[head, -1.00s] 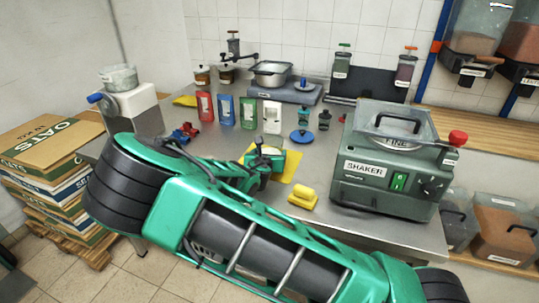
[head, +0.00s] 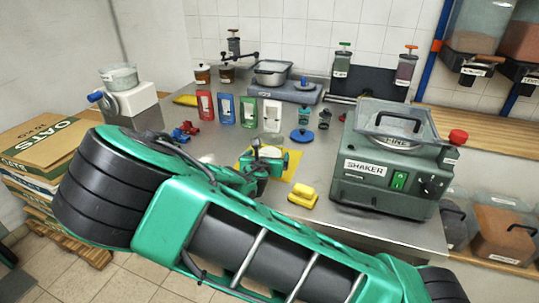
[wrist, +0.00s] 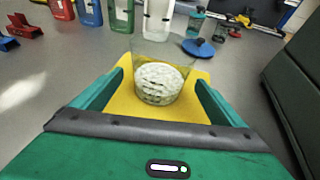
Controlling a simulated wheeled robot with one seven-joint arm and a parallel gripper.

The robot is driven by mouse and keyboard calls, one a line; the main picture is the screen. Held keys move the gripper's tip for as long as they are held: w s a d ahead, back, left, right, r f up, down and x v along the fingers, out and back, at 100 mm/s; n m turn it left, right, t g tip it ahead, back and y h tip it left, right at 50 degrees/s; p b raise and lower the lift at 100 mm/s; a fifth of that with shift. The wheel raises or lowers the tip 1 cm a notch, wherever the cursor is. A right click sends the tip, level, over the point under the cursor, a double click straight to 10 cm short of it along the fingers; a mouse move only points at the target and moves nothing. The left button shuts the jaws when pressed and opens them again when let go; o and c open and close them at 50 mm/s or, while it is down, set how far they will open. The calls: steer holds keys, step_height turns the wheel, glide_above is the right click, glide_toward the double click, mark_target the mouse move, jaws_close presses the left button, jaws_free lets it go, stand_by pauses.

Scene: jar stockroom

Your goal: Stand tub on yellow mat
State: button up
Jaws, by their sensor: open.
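The tub is a clear round container with white contents (wrist: 158,82). It stands upright on the yellow mat in the wrist view, and its pale top shows in the head view (head: 268,151). The yellow mat (wrist: 125,108) lies flat on the steel table, partly hidden by my gripper; its right part shows in the head view (head: 292,168). My gripper (wrist: 160,88) is open, with one green finger on each side of the tub. Gaps show between the tub and the fingers. In the head view my arm partly hides the gripper (head: 268,160).
A yellow block-like item (head: 303,195) lies near the front of the table. The green shaker machine (head: 385,170) stands close on the right. A blue round lid-like piece (head: 302,136) and a row of coloured packs, including a white one (head: 272,116), stand behind the mat.

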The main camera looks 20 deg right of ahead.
steer(key=v, duration=0.7)
steer(key=shift+a, duration=0.1)
